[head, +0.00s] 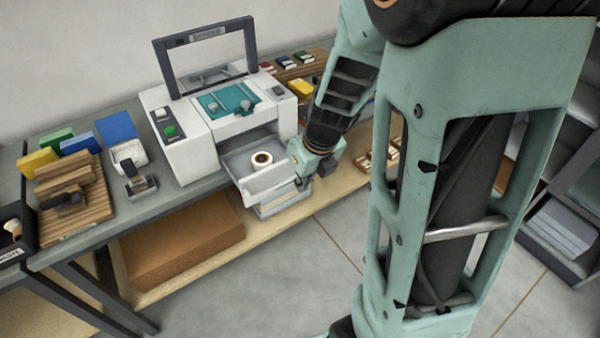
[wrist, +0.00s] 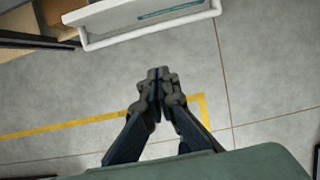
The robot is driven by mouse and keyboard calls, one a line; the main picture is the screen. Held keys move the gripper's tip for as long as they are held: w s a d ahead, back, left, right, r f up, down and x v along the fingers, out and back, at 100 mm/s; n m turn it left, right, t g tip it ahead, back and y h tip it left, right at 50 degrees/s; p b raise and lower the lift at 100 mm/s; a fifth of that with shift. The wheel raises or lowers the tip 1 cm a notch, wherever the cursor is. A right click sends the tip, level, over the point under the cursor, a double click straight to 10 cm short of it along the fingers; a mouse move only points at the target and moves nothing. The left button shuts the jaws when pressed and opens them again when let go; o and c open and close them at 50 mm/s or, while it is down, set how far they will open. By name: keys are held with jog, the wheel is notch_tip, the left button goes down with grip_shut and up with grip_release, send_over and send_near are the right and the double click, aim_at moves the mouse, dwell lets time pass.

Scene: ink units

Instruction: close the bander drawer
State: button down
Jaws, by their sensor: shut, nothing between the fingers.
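The bander (head: 205,150) is a white machine on the grey workbench, with a raised frame lid marked BANDER and a teal inner plate. Its white drawer (head: 277,183) stands pulled out at the front, with a pale roll (head: 262,159) with a dark centre inside. My gripper (head: 303,184) is beside the right end of the drawer front, pointing down. In the wrist view my gripper (wrist: 158,76) is shut and empty over the floor, and the drawer's white edge (wrist: 150,32) shows at the top, apart from the fingertips in the picture. Whether they touch is not clear in the head view.
A tape dispenser (head: 135,172), coloured pads and a wooden board (head: 75,205) lie on the bench left of the bander. A lower shelf holds brown cardboard sheets (head: 185,240). Grey floor (head: 320,275) lies open in front. A grey shelf unit (head: 555,230) stands at right.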

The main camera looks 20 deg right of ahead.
jog(key=w+a+f+b, duration=0.1)
jog(key=w+f+b, duration=0.3)
jog(key=shift+w+a, duration=0.3)
jog(key=shift+w, duration=0.05)
dwell(0.3)
